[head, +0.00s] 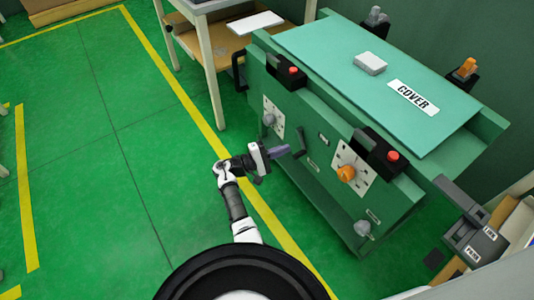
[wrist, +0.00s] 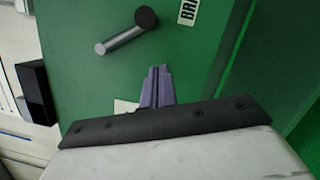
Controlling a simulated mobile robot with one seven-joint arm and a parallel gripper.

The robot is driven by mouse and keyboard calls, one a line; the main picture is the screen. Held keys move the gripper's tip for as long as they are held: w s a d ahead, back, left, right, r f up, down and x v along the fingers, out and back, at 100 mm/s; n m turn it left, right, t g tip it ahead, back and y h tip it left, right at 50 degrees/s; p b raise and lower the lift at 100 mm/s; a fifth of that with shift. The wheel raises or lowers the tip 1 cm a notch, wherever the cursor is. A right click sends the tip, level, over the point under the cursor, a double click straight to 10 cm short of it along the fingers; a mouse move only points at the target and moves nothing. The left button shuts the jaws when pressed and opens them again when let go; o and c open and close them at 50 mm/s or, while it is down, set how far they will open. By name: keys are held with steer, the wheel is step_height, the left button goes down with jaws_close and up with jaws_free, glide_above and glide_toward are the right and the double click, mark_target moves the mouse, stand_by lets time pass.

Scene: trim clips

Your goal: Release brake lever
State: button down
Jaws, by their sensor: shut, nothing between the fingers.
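The brake lever (wrist: 124,34) shows in the wrist view as a short grey rod with a dark round end, on the green machine's side. Beside it is a white label (wrist: 188,10), cut off by the frame, reading "BRA". In the head view a dark lever (head: 300,141) stands out from the machine's front. My gripper (head: 288,150) has its purple fingers pointing at the machine, close to that lever. In the wrist view my gripper (wrist: 159,68) is shut and empty, with a visible gap in the picture between its tips and the lever.
The green machine (head: 440,190) carries a cover panel (head: 340,60), red buttons on black boxes and an orange knob (head: 346,173) right of my gripper. A grey knob (head: 269,119) is on its left. A table (head: 215,90) stands behind. The green floor (head: 110,150) at left is clear.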

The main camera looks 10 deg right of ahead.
mark_target(293, 159)
steer(key=shift+s+d+r+p, duration=0.1)
steer(key=shift+s+r+p, duration=0.1)
steer(key=shift+s, duration=0.3)
steer(key=shift+s+d+r+p, duration=0.15)
steer(key=shift+s+r, duration=0.1)
steer(key=shift+s, duration=0.3)
steer(key=shift+s+d+r+p, duration=0.1)
steer(key=shift+s+r, duration=0.1)
steer(key=shift+s, duration=0.3)
